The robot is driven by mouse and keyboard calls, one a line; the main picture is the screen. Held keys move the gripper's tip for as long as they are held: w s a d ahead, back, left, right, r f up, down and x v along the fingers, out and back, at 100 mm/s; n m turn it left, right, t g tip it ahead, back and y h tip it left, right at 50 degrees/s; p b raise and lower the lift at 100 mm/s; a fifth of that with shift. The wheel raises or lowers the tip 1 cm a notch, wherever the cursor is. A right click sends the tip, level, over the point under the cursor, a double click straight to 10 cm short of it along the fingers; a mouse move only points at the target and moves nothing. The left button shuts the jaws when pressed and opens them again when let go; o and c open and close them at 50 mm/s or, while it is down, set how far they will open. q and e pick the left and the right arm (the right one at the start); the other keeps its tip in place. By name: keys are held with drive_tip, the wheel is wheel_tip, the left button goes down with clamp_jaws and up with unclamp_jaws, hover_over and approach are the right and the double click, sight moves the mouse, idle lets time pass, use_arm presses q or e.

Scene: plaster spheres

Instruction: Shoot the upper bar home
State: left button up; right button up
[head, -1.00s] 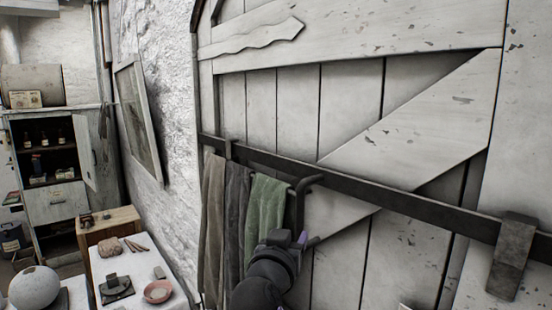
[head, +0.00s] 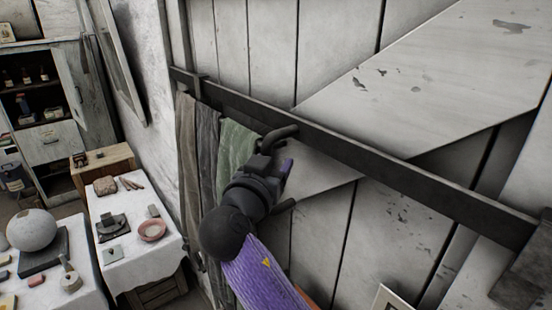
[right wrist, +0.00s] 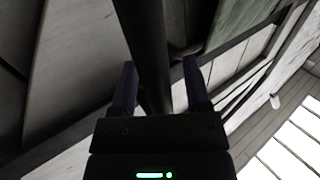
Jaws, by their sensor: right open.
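The upper bar (head: 385,172) is a long dark flat bar across the white plank door, sloping down to the right in the head view. A dark bent handle (head: 281,132) stands out from it near the middle. My right gripper (head: 277,160) is at this handle, just below the bar. In the right wrist view its two fingers (right wrist: 155,88) are apart, with a dark rod (right wrist: 150,45) running between them. I see no finger closed on it. The gripper body hides part of the handle. My left gripper is not in view.
A dark bracket (head: 527,262) sits at the bar's right end and another (head: 198,85) near its left end. Cloths (head: 207,135) hang beside the handle. Tables with a plaster sphere (head: 32,229) and a pink bowl (head: 152,229) stand at left.

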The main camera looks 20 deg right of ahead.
drive_tip(key=shift+s+a, duration=0.1)
drive_tip(key=shift+s, duration=0.05)
drive_tip(key=shift+s+a, duration=0.1)
drive_tip(key=shift+c, duration=0.8)
clamp_jaws()
